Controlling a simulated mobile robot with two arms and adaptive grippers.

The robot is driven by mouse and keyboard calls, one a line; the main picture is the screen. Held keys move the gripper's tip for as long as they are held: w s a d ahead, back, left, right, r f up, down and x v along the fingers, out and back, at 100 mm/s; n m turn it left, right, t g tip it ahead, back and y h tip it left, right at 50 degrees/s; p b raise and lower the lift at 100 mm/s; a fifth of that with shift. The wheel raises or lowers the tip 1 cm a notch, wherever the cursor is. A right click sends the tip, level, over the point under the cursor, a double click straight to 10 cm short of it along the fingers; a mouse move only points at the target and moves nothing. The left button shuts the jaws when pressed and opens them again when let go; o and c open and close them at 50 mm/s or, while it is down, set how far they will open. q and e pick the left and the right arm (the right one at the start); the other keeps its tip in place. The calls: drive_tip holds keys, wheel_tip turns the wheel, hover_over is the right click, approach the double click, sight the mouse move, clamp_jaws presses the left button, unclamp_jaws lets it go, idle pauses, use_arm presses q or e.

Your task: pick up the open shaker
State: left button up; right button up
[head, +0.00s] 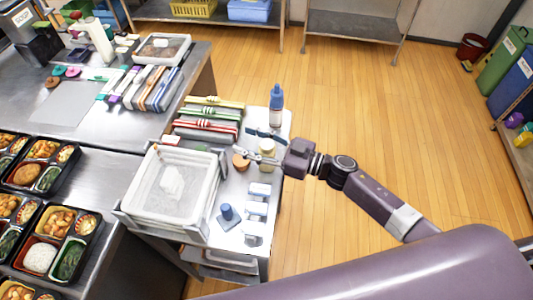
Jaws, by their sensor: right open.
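A small pale jar with yellowish contents (267,161), which looks like the open shaker, stands upright on the narrow side table (233,190). My right gripper (250,143) reaches in from the right with its fingers spread. The fingers are at the jar's upper part, one on its far side and one across its near side. I cannot tell whether they touch it. The gripper partly hides the jar. A round orange-brown piece (240,161) lies just left of the jar. My left gripper is not in view.
A blue-capped bottle (276,105) stands behind the gripper. A white bin (154,203) stands left, with stacked striped cases (207,127) behind it. Several small white containers (258,191) and a blue stamp-like piece (228,214) lie in front. Floor to the right is clear.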

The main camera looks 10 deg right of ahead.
drive_tip(key=shift+c, duration=0.8)
clamp_jaws()
drive_tip(key=shift+r, duration=0.15)
wheel_tip(320, 180, up, 20)
drive_tip(key=p, duration=0.2)
drive_tip(key=c, duration=0.5)
unclamp_jaws()
drive_tip(key=shift+o, duration=0.4)
